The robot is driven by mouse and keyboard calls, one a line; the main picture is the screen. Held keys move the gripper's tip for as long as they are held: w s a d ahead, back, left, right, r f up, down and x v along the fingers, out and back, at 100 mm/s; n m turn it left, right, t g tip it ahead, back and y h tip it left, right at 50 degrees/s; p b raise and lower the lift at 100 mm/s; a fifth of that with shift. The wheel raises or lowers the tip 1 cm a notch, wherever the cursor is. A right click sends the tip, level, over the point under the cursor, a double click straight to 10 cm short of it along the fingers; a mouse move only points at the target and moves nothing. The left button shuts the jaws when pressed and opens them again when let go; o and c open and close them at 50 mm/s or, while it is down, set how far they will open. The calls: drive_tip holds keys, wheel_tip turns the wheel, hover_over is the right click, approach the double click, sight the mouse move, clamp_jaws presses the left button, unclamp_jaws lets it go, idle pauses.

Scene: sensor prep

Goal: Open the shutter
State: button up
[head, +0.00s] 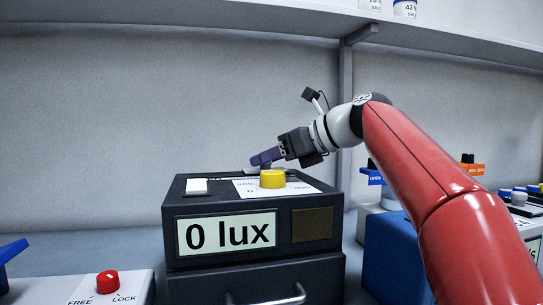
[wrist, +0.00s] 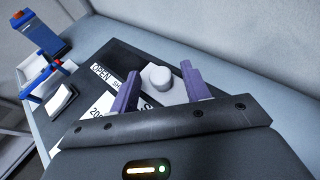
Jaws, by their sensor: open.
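The black meter box (head: 190,258) stands on the bench and its display (head: 225,233) reads "0 lux". In the wrist view a pale round knob (wrist: 157,78) sits on a white plate on the box top, beside a label (wrist: 103,74) reading "OPEN SH…", the rest cut off. My gripper (wrist: 160,72) is open, its two purple fingers on either side of this knob with a gap showing. I cannot tell how far above the knob the fingertips are. In the head view my gripper (head: 264,158) is over the back of the box, behind the yellow knob (head: 272,179).
A white switch (head: 196,186) is at the box top's left. A drawer handle (head: 268,299) is at the front. A panel with a red FREE/LOCK knob (head: 107,282) is at left. A blue block (head: 388,262) and coloured controls are at right. A shelf (head: 250,18) runs above.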

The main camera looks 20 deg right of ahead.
sight(228, 176)
drive_tip(key=shift+c, duration=0.4)
clamp_jaws()
drive_tip(key=a, duration=0.9)
drive_tip(key=shift+o, duration=0.4)
unclamp_jaws()
drive_tip(key=shift+d, duration=0.1)
drive_tip(key=v, duration=0.7)
drive_tip(key=shift+s+d+r+b, duration=0.2)
drive_tip(key=shift+s+d+b, duration=0.05)
drive_tip(key=shift+b, duration=0.05)
